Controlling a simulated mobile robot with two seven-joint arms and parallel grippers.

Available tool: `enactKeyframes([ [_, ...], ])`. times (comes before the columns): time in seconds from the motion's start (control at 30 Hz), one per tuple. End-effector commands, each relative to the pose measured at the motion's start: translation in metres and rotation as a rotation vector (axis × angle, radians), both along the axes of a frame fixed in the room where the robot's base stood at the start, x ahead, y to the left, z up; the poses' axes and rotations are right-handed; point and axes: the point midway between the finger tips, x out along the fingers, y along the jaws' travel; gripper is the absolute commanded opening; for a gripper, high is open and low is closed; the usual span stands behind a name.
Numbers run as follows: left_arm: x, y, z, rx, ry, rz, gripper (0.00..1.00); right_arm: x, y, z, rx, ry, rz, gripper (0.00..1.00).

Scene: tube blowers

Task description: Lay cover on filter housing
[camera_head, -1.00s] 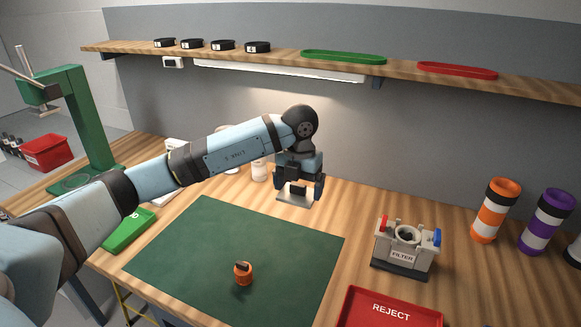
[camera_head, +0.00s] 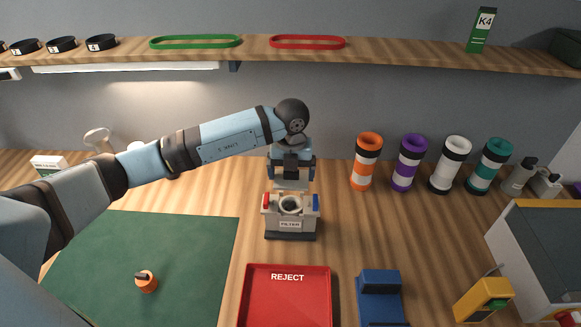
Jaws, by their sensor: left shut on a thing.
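My left gripper (camera_head: 291,174) points down and is shut on the cover (camera_head: 290,185), a flat light-grey plate that shows just below the fingers. The filter housing (camera_head: 290,224) is a grey box with a FILTER label, a round opening on top, a red clip on its left and a blue one on its right. The cover shows just above and behind the housing's top in the picture. I cannot tell the exact gap between them. The round opening is still visible and uncovered. My right gripper is not in view.
A red REJECT tray (camera_head: 287,300) lies in front of the housing, with a blue block-like device (camera_head: 380,297) to its right. A green mat (camera_head: 140,262) with a small orange piece (camera_head: 147,282) is at left. Orange (camera_head: 366,160) and purple (camera_head: 408,162) banded tubes stand at right.

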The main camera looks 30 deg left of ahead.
Motion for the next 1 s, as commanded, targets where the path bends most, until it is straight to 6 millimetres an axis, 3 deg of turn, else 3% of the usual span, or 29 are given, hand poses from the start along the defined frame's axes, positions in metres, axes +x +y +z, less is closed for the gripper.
enactKeyframes([
  [0.37,0.0,0.0,-0.005,0.0,0.0,-0.001,0.67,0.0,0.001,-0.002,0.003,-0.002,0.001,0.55],
  [0.8,0.0,0.0,-0.039,0.0,0.0,-0.001,0.67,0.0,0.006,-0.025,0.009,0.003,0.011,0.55],
  [1.0,0.0,0.0,-0.045,0.0,0.0,-0.001,0.67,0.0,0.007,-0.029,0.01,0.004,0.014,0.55],
])
